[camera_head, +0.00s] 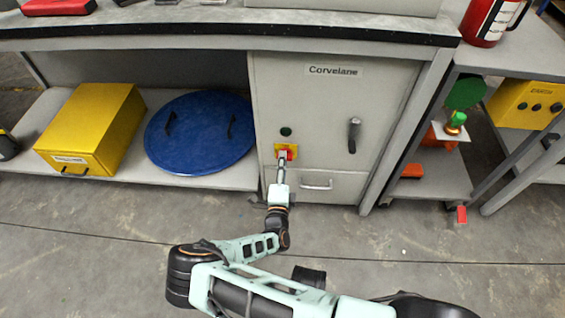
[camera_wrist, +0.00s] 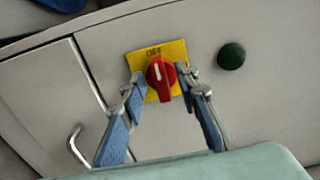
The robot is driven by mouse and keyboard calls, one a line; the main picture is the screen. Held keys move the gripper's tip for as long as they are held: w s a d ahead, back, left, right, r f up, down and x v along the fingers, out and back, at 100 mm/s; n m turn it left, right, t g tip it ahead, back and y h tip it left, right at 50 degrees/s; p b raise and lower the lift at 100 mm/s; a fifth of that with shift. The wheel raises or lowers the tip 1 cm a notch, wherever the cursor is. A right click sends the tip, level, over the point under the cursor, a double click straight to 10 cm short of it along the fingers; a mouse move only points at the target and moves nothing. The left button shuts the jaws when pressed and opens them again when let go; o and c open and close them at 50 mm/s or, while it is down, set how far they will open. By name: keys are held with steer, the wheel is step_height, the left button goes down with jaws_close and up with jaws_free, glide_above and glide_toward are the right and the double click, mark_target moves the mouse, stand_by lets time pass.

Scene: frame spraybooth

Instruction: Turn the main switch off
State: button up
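The main switch is a red rotary knob (camera_wrist: 161,76) on a yellow plate (camera_wrist: 174,49) marked OFF, on the front of the grey Corvelane cabinet (camera_head: 330,110). In the wrist view the knob's white mark lies toward the OFF lettering, and its grip runs nearly in line with it. My gripper (camera_wrist: 160,82) is open, with one finger on each side of the knob and a small gap showing at each side. In the head view my gripper (camera_head: 282,157) reaches the yellow plate (camera_head: 279,149) and partly hides the knob.
A dark green round button (camera_wrist: 231,56) sits beside the plate. The cabinet has a black door handle (camera_head: 353,136) and a lower drawer handle (camera_head: 317,186). A yellow box (camera_head: 92,120) and blue round lid (camera_head: 190,145) lie on the left shelf.

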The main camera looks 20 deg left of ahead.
steer(key=o, duration=0.7)
step_height(320, 180, up, 10)
steer(key=shift+f, duration=0.1)
steer(key=shift+r, duration=0.3)
steer(key=c, duration=0.7)
steer(key=shift+f, duration=0.1)
